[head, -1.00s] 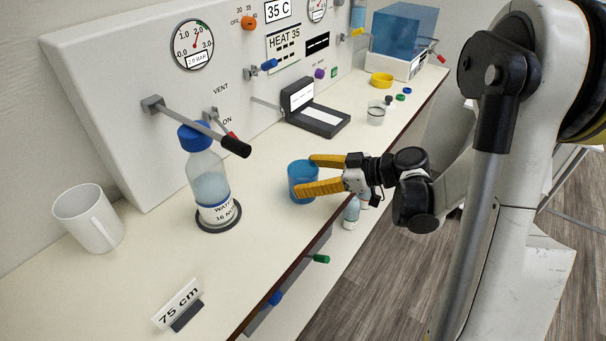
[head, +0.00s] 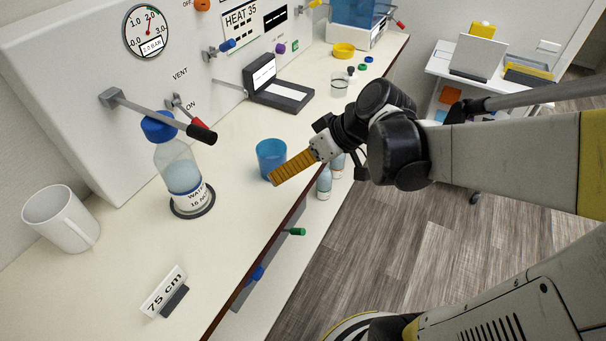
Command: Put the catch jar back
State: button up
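A blue open-topped jar (head: 270,157) stands upright on the counter near its front edge. It carries no readable label; I take it as the catch jar, but cannot be sure. My gripper (head: 275,180) is at the jar's right side, its yellow fingers pointing down-left. The fingers overlap in this view, so their gap is hidden. The fingertips cover the jar's lower right edge in the picture; I cannot tell whether they touch it. A blue-capped water bottle (head: 180,172) stands on a dark round base (head: 192,208) below a black-handled lever (head: 160,117).
A white mug (head: 62,220) and a "75 cm" sign (head: 164,292) stand at the left. A black open case (head: 280,95), a clear cup (head: 339,85) and a yellow ring (head: 344,50) lie farther back. Small bottles (head: 324,184) stand below the counter edge. The counter's front middle is clear.

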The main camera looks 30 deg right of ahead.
jog(key=s+a+r+m+t+h, duration=0.1)
jog(key=s+r+m+h, duration=0.2)
jog(key=s, duration=0.5)
jog(key=shift+s+r+m+h, duration=0.3)
jog(key=shift+m+h, duration=0.5)
jog(key=shift+h, duration=0.4)
